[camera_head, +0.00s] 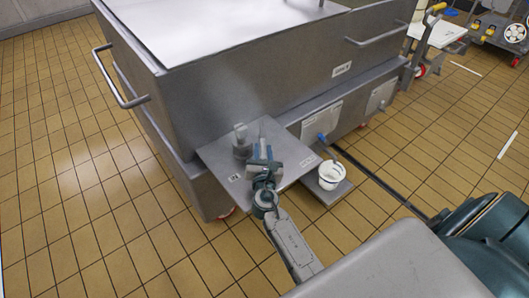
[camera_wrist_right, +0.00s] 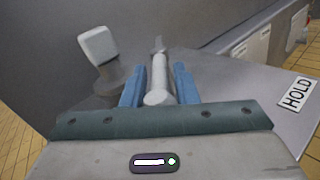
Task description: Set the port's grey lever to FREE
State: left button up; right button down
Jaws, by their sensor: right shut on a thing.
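The port is a grey shelf plate (camera_head: 222,158) on the near side of a large steel vat (camera_head: 225,80). My right gripper (camera_head: 262,152) is over the plate, its blue fingers on both sides of a grey rod, the lever (camera_wrist_right: 158,78). In the right wrist view the gripper (camera_wrist_right: 158,88) is shut on this lever. A HOLD label (camera_wrist_right: 296,93) lies on the plate to the right of the lever. Another label (camera_head: 233,177) at the plate's left is too small to read. My left gripper is not in view.
A grey post with a pale block on top (camera_wrist_right: 98,46) stands close left of the gripper. A white bucket (camera_head: 329,176) sits on a lower ledge, right of the plate, under a blue tap (camera_head: 322,138). The tiled floor at left is clear.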

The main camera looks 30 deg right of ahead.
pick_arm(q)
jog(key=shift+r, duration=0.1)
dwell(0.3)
pick_arm(e)
jog(key=c, duration=1.4)
grip_release()
jog(key=shift+a, duration=0.1)
